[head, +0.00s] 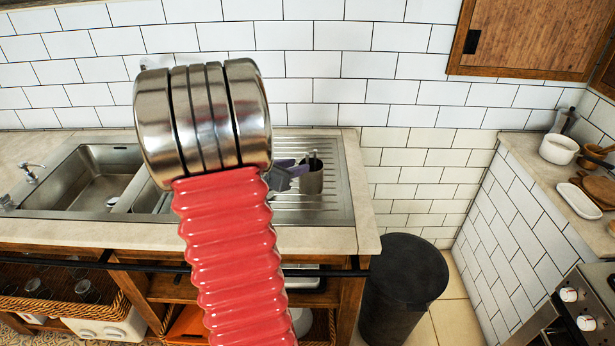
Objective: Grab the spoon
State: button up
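No spoon can be made out for certain. A dark metal cup (312,178) stands on the ribbed drainboard of the sink, right of my arm. Thin upright handles (315,155) show at its top, too small to tell whether one is a spoon. My red ribbed arm with steel rings rises across the middle of the view and hides part of the sink. A grey-purple part (282,176), which looks like my gripper, shows just left of the cup, partly behind my arm. Its fingertips are not clear, nor whether it touches the cup.
A steel sink (88,180) is set in the pale counter (330,240). A black bin (402,285) stands on the floor to the right. A wooden cupboard (530,38) hangs above.

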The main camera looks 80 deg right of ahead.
jog(key=x, duration=0.5)
jog(key=shift+w+d+r, duration=0.15)
jog(key=shift+d, duration=0.05)
jog(key=shift+c, duration=0.2)
dwell(0.4)
grip_shut()
dwell(0.5)
